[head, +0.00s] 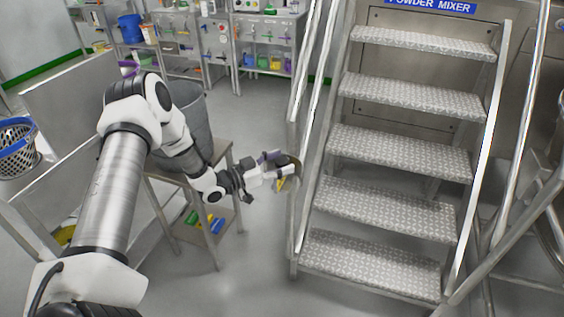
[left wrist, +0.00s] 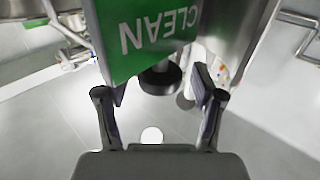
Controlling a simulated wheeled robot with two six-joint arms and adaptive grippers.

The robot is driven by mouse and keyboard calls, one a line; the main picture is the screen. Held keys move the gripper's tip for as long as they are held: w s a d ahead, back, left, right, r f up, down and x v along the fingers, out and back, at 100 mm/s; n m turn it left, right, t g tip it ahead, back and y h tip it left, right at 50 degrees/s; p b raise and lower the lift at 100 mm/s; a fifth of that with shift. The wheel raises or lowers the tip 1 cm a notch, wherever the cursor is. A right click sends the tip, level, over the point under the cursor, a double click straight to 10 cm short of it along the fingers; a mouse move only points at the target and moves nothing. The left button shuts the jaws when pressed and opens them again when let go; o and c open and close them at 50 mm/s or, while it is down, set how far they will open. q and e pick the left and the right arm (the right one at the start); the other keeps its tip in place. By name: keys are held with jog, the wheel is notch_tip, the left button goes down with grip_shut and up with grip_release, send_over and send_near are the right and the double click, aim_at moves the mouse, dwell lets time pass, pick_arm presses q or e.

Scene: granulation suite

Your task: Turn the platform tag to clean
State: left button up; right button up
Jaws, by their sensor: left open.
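A green tag (left wrist: 150,38) with white letters reading CLEAN, upside down in the picture, fills the top middle of the left wrist view. My left gripper (left wrist: 158,98) is open, its two fingers apart just below the tag's lower edge in that view. I see neither finger closed on the tag. In the head view my left gripper (head: 282,172) is beside the left rail of the platform steps (head: 385,200). A small yellow patch (head: 281,184) shows by its fingers; the tag's face cannot be made out there. My right gripper is in neither view.
The platform's metal handrail (head: 305,110) stands close to my left gripper. A basket (head: 16,150) is at far left. Shelving with tubs stands behind; floor between is clear.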

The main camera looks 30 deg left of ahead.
pick_arm(q)
jog(key=shift+w+d, duration=0.1)
jog(key=shift+w, duration=0.15)
jog(key=c, duration=1.2)
jog(key=shift+o, duration=0.2)
